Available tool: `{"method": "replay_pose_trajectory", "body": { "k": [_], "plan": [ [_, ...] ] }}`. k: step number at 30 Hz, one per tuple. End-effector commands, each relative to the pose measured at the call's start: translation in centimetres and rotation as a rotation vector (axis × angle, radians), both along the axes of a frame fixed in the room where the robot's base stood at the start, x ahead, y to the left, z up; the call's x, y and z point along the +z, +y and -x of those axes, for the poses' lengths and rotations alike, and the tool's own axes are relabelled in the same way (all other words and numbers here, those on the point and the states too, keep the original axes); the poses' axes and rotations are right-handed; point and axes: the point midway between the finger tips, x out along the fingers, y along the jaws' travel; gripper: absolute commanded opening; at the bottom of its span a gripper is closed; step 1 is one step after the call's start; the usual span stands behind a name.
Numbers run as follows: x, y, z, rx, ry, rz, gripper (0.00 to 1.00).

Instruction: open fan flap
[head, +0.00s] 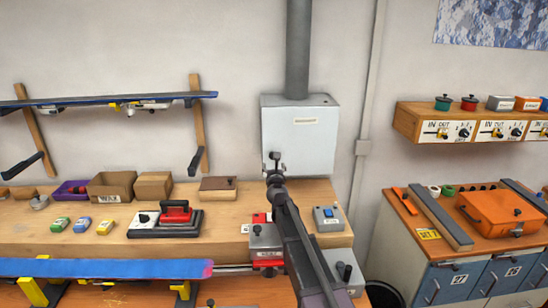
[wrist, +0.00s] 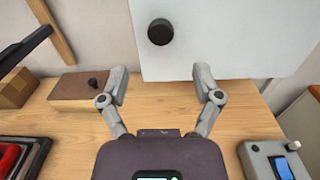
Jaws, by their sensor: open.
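The fan flap (head: 300,125) looks like a pale grey panel on a wall box under a dark vertical duct, with a small label too small to read. It appears closed in the head view.
A wooden bench (head: 200,245) runs below the flap. A brown block with a black knob (head: 218,188) lies left of it, and a grey box with a blue switch (head: 328,218) stands right. An orange case (head: 503,213) sits on the right-hand cabinet. Open air surrounds the knob.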

Motion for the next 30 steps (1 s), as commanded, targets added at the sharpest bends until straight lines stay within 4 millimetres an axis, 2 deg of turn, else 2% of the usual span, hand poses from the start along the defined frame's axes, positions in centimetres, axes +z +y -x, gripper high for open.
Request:
{"method": "replay_pose_trajectory", "body": {
  "k": [1,6,15,21,30],
  "plan": [
    [0.0,0.1,-1.3,0.000,0.000,0.000,0.83],
    [0.0,0.1,-3.9,-0.001,0.000,0.000,0.83],
    [0.0,0.0,-7.7,-0.001,0.000,0.000,0.83],
    [0.0,0.0,-8.7,-0.001,0.000,0.000,0.83],
    [0.0,0.0,-8.8,-0.001,0.000,0.000,0.83]
  ]
}}
